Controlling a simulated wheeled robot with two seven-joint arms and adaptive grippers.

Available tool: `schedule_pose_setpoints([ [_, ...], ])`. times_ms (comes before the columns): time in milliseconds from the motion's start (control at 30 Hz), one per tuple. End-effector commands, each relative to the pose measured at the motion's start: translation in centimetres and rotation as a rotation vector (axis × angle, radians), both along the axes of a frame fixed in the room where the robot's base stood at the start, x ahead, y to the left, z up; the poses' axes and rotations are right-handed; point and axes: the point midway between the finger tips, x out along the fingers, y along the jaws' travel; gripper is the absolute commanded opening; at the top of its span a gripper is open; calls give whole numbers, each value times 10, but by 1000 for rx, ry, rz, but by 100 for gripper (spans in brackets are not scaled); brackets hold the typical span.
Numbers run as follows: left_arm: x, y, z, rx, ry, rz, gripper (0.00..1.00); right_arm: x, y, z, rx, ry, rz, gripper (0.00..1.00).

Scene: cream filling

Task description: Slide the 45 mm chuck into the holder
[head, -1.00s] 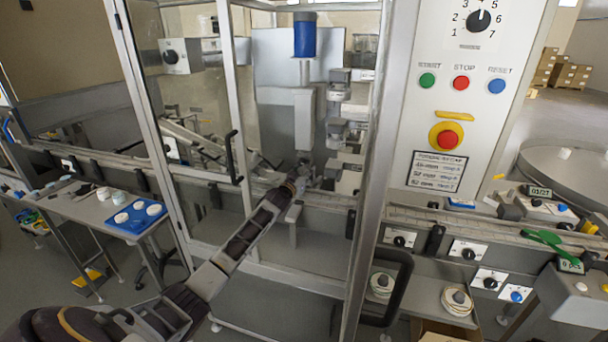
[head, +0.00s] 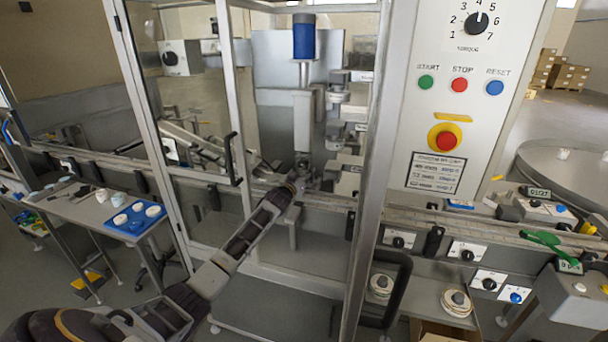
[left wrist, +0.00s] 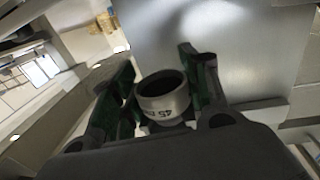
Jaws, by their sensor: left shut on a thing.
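My left gripper (head: 299,178) reaches through the open front of the glass-walled machine and is small and dark in the head view. In the left wrist view its green fingers (left wrist: 160,78) are shut on the chuck (left wrist: 164,103), a pale ring with a dark hollow and the mark "45". The chuck's open end faces up in that picture. In the head view the chuck is too small to tell from the gripper. Above the gripper hangs a grey spindle column (head: 303,120) with a blue motor (head: 304,38). The holder cannot be made out clearly. My right gripper is not in view.
A door frame post (head: 368,170) stands right of my left arm, and a door handle (head: 233,158) is to its left. A conveyor rail (head: 330,202) crosses by the gripper. A control panel (head: 455,130) is at right. A blue tray (head: 128,226) with white rings lies on the left table.

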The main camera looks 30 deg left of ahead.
Motion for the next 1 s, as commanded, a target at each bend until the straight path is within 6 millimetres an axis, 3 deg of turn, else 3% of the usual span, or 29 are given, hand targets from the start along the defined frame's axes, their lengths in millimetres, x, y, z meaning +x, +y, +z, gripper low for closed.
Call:
schedule_pose_setpoints([
  [67,0,0,1,0,-1,0,22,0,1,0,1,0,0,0],
  [100,0,0,1,0,-1,0,49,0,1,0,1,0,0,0],
  [267,0,0,0,0,-1,0,70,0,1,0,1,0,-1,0],
  [733,-2,0,-1,0,1,0,71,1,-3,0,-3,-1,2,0],
  [1000,-13,-2,-2,0,2,0,71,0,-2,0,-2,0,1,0],
])
